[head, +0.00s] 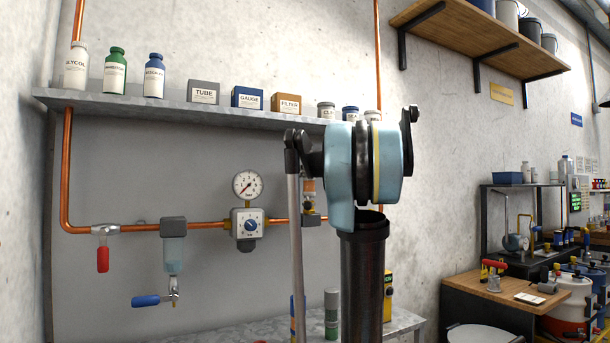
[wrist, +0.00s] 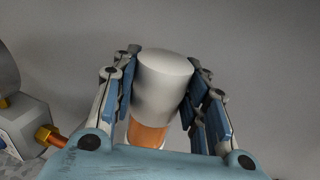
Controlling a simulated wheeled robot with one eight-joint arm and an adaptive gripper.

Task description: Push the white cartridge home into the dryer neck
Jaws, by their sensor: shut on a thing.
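The white cartridge (wrist: 165,84) has a white upper part and an orange band below, and stands roughly upright in the wrist view. My gripper (wrist: 160,92) is shut on it, with blue-padded fingers on its left and right sides. I cannot tell how deep the cartridge sits.
A regulator (head: 247,224) with a round gauge (head: 247,184) is left of the cartridge on the copper pipe (head: 205,226). A filter bowl (head: 174,254) and a red-handled valve (head: 103,256) are farther left. A shelf (head: 200,107) with bottles and boxes runs above.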

